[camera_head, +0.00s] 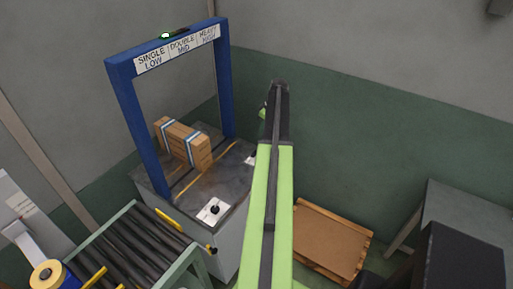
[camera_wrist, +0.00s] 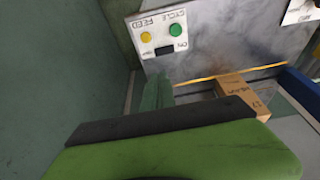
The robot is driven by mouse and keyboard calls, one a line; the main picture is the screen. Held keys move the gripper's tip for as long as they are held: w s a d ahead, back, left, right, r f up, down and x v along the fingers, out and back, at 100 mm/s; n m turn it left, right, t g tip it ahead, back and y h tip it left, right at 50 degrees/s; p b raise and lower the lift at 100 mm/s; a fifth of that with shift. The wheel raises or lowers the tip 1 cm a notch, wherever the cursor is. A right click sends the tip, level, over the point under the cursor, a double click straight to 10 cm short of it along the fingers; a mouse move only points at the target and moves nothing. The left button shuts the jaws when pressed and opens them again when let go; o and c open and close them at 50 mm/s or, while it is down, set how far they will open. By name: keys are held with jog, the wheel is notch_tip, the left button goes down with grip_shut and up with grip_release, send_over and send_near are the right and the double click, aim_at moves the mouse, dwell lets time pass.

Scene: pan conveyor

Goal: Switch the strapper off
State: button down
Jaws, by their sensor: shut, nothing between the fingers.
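The strapper is a grey table with a blue arch (camera_head: 221,85). Its white control plate shows upside down in the wrist view, with a yellow button (camera_wrist: 146,37), a green button (camera_wrist: 175,30) and a dark switch-like rectangle (camera_wrist: 165,50). The small marks beside that rectangle are too small to read surely. In the head view the plate is mostly hidden behind my arm. My gripper (camera_wrist: 157,78) is shut and empty, just short of the plate in the wrist picture; I cannot tell if it touches. A small lamp (camera_head: 166,36) on the arch looks lit, whitish green.
A strapped carton (camera_head: 184,143) lies on the strapper table under the arch. A second white plate with a black knob (camera_head: 214,209) is at the front corner. A roller conveyor (camera_head: 130,250) stands at left, a wooden pallet (camera_head: 330,243) at right. Green wall is close behind.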

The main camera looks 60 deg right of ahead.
aim_at(255, 153)
jog(key=shift+f, duration=0.1)
jog(key=b+x, duration=0.8)
jog(key=s+b+x, duration=0.1)
jog(key=b+x, duration=0.4)
jog(key=shift+f, duration=0.15)
jog(key=shift+f+b, duration=0.4)
jog(key=shift+f, duration=0.1)
jog(key=shift+r, duration=0.1)
